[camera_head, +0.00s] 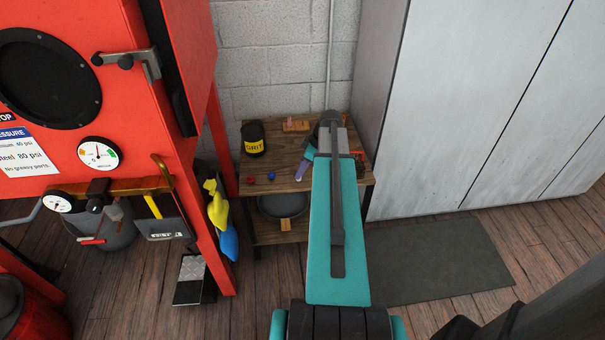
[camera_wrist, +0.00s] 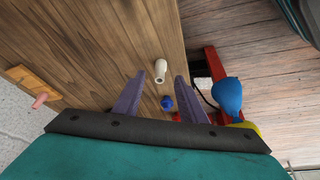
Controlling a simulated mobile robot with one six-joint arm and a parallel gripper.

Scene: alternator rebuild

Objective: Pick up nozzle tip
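A small cream-white tubular piece with a dark hole in its near end, which looks to be the nozzle tip (camera_wrist: 160,66), lies on the wooden bench top in the wrist view. In the wrist view the nozzle tip appears in the gap between the fingertips, and nothing is held. In the head view one purple finger (camera_head: 303,168) shows left of my arm, over the bench.
The wooden bench (camera_head: 285,158) carries a grit can (camera_head: 254,139), a blue piece (camera_head: 271,176), a red piece (camera_head: 250,180) and a wooden block with a pink peg (camera_head: 296,124). A red blast cabinet (camera_head: 190,70) stands left, a grey locker (camera_head: 470,100) right.

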